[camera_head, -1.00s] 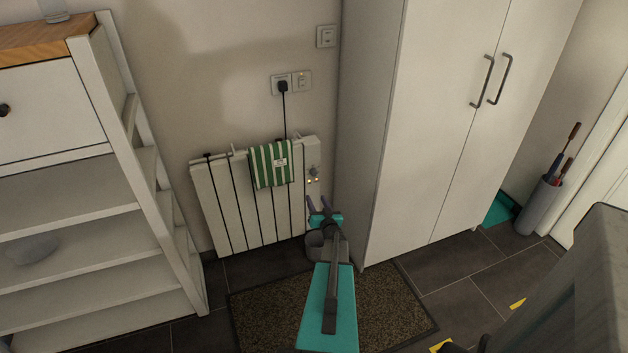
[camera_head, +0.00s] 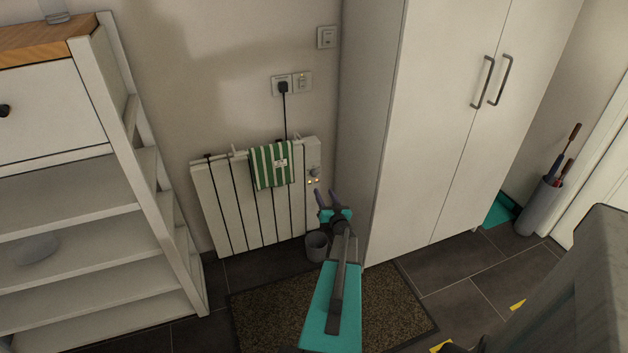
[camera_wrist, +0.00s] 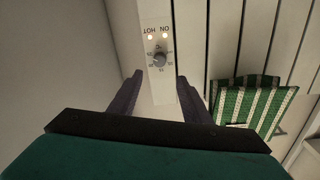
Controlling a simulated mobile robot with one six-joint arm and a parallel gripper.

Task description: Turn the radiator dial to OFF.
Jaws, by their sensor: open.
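The white radiator (camera_head: 238,205) stands against the wall, with its control panel on the right end. The round grey dial (camera_head: 314,172) is on that panel, and it also shows in the wrist view (camera_wrist: 160,59), upside down with marks around it. The dial's exact setting is too small to read. My gripper (camera_head: 329,199) is open and empty, in front of and below the dial in the head view. In the wrist view its two fingers (camera_wrist: 160,88) are spread either side of the panel, apart from the dial.
A green-striped towel (camera_head: 272,165) hangs over the radiator beside the panel. A tall white wardrobe (camera_head: 430,130) stands close on the right. A small grey bin (camera_head: 316,246) is on the floor below. A plug (camera_head: 283,87) and cord hang above. White shelves (camera_head: 90,220) stand left.

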